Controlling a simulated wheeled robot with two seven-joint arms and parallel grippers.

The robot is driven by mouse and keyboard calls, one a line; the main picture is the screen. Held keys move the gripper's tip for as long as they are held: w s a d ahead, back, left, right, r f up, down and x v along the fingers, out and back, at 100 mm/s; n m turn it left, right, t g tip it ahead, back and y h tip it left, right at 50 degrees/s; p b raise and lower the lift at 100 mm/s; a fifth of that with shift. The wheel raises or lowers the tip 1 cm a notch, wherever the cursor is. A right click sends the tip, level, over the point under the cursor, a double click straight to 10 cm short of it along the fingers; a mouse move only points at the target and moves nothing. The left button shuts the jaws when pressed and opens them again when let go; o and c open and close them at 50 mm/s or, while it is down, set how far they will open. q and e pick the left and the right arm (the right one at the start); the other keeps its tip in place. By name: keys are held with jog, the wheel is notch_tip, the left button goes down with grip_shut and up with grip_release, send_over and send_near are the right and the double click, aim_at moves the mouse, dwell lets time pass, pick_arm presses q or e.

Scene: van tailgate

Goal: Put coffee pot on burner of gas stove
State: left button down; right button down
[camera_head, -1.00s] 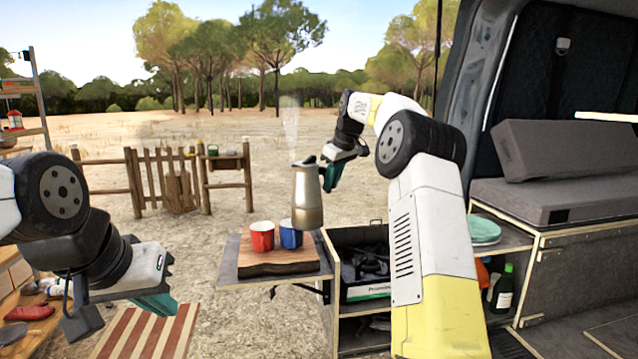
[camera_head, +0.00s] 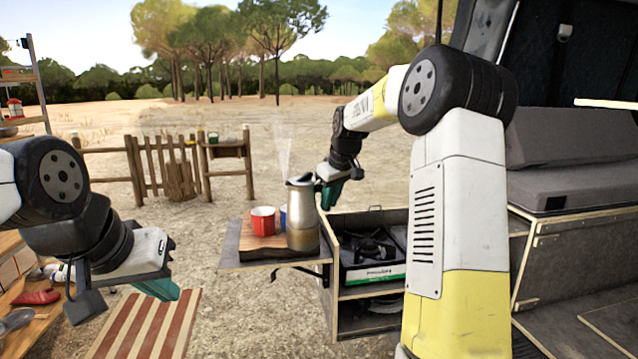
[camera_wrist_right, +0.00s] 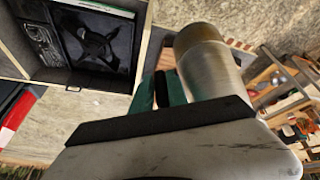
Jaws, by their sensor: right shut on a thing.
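The silver coffee pot (camera_head: 302,225) is upright with steam above it. It appears in front of the small side shelf's wooden board (camera_head: 255,247); I cannot tell whether its base touches the board. My right gripper (camera_head: 328,190) is shut on the pot at its handle side. The right wrist view shows the pot (camera_wrist_right: 208,65) beside the green fingers (camera_wrist_right: 166,90); the handle is mostly hidden. The gas stove (camera_head: 372,262) sits in the open drawer to the right of the pot, and its dark burner (camera_wrist_right: 98,40) shows bare. My left gripper (camera_head: 160,288) hangs empty at the left; its finger gap is unclear.
A red mug (camera_head: 262,220) stands on the board, and a blue mug (camera_head: 283,217) is mostly hidden behind the pot. The drawer's walls rise around the stove. A wooden shelf unit (camera_head: 40,325) is at the left, and the van's bench (camera_head: 570,170) at the right.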

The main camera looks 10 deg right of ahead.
jog(key=s+a+f+m+h, duration=0.1)
jog(key=s+a+f+m, duration=0.1)
jog(key=s+f, duration=0.8)
jog(key=shift+s+a, duration=0.35)
jog(key=shift+a, duration=0.25)
